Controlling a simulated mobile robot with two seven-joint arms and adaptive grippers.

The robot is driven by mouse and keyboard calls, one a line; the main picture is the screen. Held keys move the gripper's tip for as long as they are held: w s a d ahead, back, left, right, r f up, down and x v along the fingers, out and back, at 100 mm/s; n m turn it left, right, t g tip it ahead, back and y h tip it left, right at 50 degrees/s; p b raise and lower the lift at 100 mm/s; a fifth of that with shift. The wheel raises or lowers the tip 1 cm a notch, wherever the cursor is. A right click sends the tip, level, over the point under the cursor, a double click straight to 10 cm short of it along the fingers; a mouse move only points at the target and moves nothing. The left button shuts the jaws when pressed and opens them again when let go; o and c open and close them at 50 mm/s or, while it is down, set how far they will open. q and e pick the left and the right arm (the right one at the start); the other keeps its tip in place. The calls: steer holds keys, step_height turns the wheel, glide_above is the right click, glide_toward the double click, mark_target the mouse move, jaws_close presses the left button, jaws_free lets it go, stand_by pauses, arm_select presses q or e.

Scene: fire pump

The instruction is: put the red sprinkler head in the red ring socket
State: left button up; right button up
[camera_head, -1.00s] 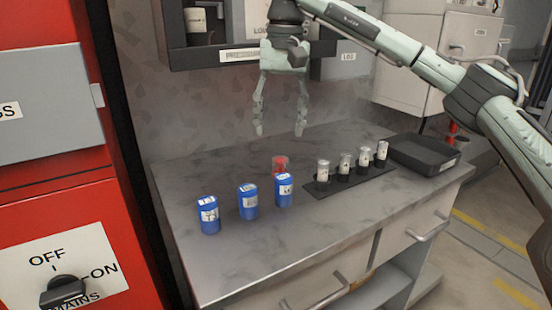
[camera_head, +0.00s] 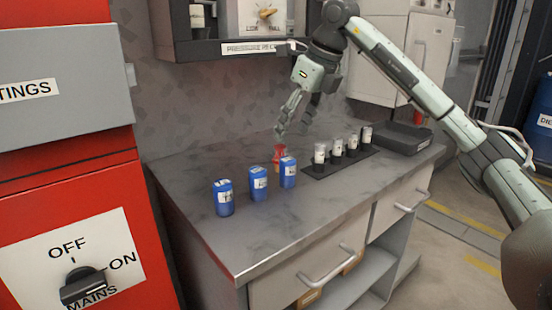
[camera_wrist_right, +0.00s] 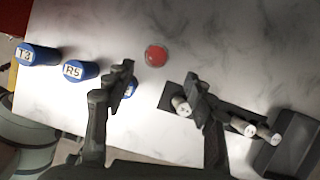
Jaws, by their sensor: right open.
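The red sprinkler head (camera_head: 279,153) stands on the grey marbled counter, behind the rightmost blue canister. In the right wrist view it is a round red top (camera_wrist_right: 156,56), ahead of and between my open fingers. My right gripper (camera_head: 294,127) is open and empty, tilted, with its fingertips just above the red head; no contact is visible. It also shows in the right wrist view (camera_wrist_right: 160,90). I do not see the red ring socket in these frames. My left gripper is not in view.
Blue canisters (camera_head: 223,198) stand at the counter's front left. A dark rack of small labelled cylinders (camera_head: 337,150) and a black tray (camera_head: 402,138) lie to the right. A wall cabinet (camera_head: 230,48) hangs behind. The front middle of the counter (camera_head: 290,220) is clear.

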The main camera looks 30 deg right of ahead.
mark_target(281, 147)
steer(key=shift+x, duration=0.95)
steer(key=x, duration=0.4)
steer(key=shift+w+a+f, duration=0.25)
steer(key=shift+w+a, duration=0.15)
jaws_close()
steer(key=shift+r, duration=0.1)
step_height(281, 147, up, 5)
steer(key=shift+a+f, duration=0.2)
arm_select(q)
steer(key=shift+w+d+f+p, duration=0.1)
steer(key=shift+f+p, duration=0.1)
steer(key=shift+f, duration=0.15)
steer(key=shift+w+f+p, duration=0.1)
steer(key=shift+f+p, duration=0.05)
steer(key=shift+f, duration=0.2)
arm_select(e)
steer(key=s+a+r, duration=0.1)
steer(key=a+r, duration=0.5)
steer(key=a, duration=0.5)
steer(key=shift+s+r, duration=0.15)
steer(key=shift+s, duration=0.15)
